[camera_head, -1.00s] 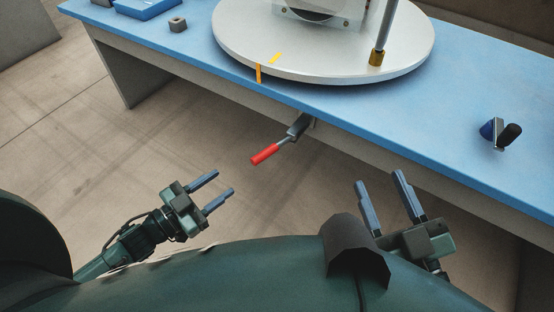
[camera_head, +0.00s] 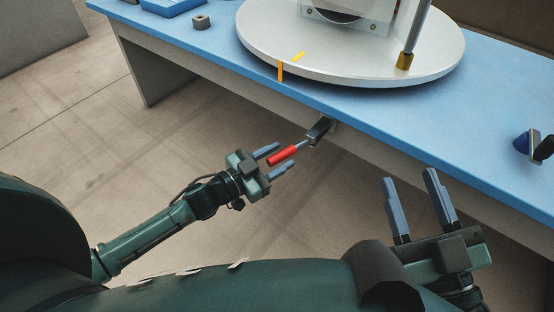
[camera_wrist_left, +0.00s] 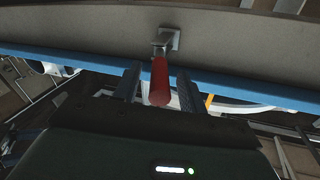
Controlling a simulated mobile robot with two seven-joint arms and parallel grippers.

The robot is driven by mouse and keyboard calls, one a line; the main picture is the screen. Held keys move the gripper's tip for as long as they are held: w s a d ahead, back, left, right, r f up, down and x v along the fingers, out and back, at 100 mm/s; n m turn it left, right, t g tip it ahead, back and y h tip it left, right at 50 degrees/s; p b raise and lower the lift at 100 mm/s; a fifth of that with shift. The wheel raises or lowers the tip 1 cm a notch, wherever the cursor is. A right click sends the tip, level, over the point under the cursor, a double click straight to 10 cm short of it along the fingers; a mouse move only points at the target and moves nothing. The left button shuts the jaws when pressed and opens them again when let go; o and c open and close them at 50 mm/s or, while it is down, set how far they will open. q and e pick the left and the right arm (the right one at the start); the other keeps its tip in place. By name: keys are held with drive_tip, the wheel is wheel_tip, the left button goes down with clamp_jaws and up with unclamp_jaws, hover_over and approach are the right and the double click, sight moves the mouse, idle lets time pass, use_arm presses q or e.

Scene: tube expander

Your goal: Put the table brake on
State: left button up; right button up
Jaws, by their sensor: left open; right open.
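The brake lever has a red handle (camera_head: 282,155) and a dark metal bracket (camera_head: 320,129) fixed under the front edge of the blue table (camera_head: 390,128). The lever sticks out toward me, below the round turntable (camera_head: 340,70). My left gripper (camera_head: 276,158) is open, with its fingers on either side of the red handle's end. In the left wrist view the red handle (camera_wrist_left: 160,82) lies between the two open fingers, and I cannot tell whether they touch it. My right gripper (camera_head: 408,185) is open and empty, in front of the table.
Orange marks (camera_head: 281,71) show on the turntable's rim and top. A metal post with a brass foot (camera_head: 404,61) stands on it. A small grey block (camera_head: 201,22) and a blue tray (camera_head: 172,5) lie at the table's left. A blue-and-black clamp-like part (camera_head: 538,146) is at right.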

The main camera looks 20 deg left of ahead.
use_arm(q)
drive_tip(key=shift+c, duration=0.4)
clamp_jaws()
